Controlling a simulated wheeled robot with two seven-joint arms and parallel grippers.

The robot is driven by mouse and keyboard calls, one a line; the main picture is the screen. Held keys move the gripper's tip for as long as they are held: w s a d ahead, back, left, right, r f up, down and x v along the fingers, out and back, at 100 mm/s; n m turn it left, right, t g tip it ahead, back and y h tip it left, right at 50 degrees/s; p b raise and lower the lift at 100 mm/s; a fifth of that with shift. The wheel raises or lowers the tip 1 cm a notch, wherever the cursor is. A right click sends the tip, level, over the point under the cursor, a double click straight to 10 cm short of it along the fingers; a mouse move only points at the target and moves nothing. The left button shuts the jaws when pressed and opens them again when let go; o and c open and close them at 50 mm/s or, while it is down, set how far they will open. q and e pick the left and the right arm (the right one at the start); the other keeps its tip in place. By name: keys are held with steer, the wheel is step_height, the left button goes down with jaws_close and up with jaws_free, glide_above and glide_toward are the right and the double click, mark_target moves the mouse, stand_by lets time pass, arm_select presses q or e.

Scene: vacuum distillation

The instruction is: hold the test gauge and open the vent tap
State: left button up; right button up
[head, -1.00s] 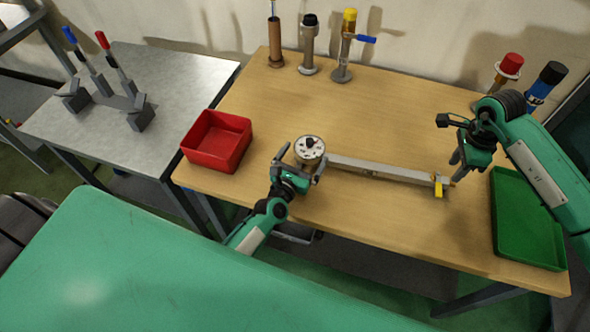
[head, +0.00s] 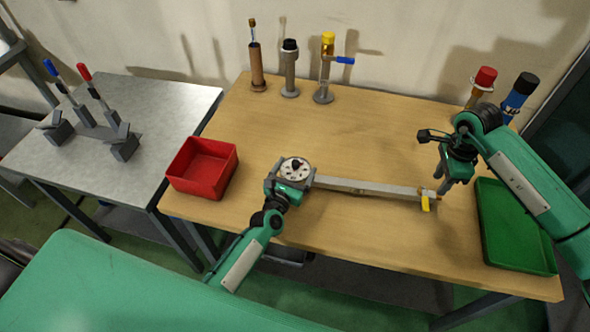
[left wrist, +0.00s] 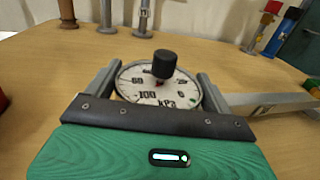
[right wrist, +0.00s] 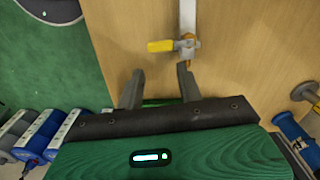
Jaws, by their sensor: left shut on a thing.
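The test gauge (head: 295,168) is a round white dial with a black knob, at the left end of a grey bar (head: 370,188) on the wooden table. My left gripper (head: 292,180) is shut on the gauge; in the left wrist view its fingers lie on both sides of the dial (left wrist: 155,88). The vent tap (head: 425,203) has a yellow lever at the bar's right end. It also shows in the right wrist view (right wrist: 160,46), just beyond the fingertips. My right gripper (right wrist: 160,80) is open and empty, close to the tap.
A red bin (head: 202,168) stands at the table's left edge and a green tray (head: 515,228) at the right. The table behind the bar is clear.

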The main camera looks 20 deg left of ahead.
arm_select(q)
steer(key=c, duration=0.7)
steer(key=shift+c, duration=0.9)
arm_select(e)
steer(key=shift+c, duration=0.8)
jaws_close()
steer(key=n+y, duration=0.1)
steer(key=n, duration=1)
steer(key=a+n+y, duration=0.1)
steer(key=n, duration=1.1)
steer(key=a+n+y, duration=0.1)
steer(key=n, duration=1.1)
steer(key=shift+s+a+f+g+y, duration=0.2)
steer(key=shift+g+y, duration=0.1)
steer(key=shift+y, duration=0.1)
